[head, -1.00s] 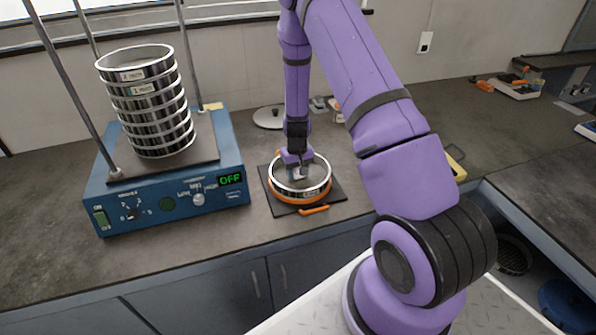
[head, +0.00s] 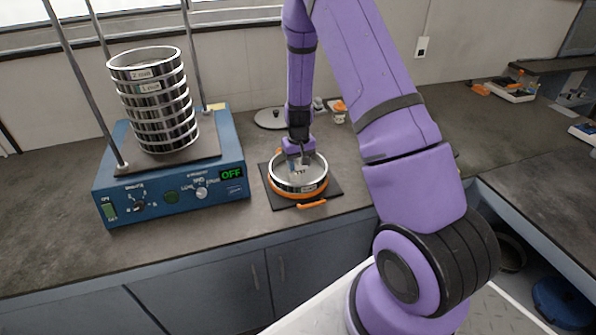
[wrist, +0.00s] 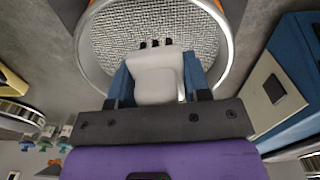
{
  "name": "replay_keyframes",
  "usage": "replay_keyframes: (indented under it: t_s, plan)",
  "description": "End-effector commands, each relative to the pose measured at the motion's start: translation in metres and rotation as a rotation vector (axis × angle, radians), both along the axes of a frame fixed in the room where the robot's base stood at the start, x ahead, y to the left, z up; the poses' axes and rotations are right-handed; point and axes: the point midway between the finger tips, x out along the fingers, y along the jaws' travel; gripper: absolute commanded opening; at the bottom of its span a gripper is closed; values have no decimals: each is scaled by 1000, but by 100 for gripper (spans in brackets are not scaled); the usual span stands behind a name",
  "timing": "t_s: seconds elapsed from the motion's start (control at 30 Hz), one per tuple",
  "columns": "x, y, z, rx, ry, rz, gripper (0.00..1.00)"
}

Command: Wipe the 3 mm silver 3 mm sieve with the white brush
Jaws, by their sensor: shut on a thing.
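A silver sieve (head: 299,186) sits in an orange ring holder on a dark square mat on the bench. In the wrist view its round rim (wrist: 86,62) and woven mesh (wrist: 165,27) fill the top. My gripper (head: 299,158) is low over the sieve. In the wrist view my gripper (wrist: 157,82) is shut on the white brush (wrist: 155,76), with one blue finger on each side. The brush's dark bristle tufts point at the mesh. I cannot tell whether they touch it.
A blue sieve shaker (head: 170,186) reading OFF stands to the left, with a stack of silver sieves (head: 158,105) between its upright rods. A round metal lid (head: 270,118) lies behind the mat. Clear bench lies in front of the shaker.

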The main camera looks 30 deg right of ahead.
Motion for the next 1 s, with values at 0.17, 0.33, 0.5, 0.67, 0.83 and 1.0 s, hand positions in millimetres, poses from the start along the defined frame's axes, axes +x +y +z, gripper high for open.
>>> replay_keyframes:
  t_s: [0.17,0.33,0.5,0.67,0.83,1.0]
  plan:
    - [2,-3,17,0,-2,0,6]
    - [2,-5,29,-1,-2,1,6]
    - [2,-5,32,0,0,0,6]
    - [2,-5,31,0,0,0,6]
    - [2,-5,31,0,0,0,6]
    - [8,-4,30,1,0,1,6]
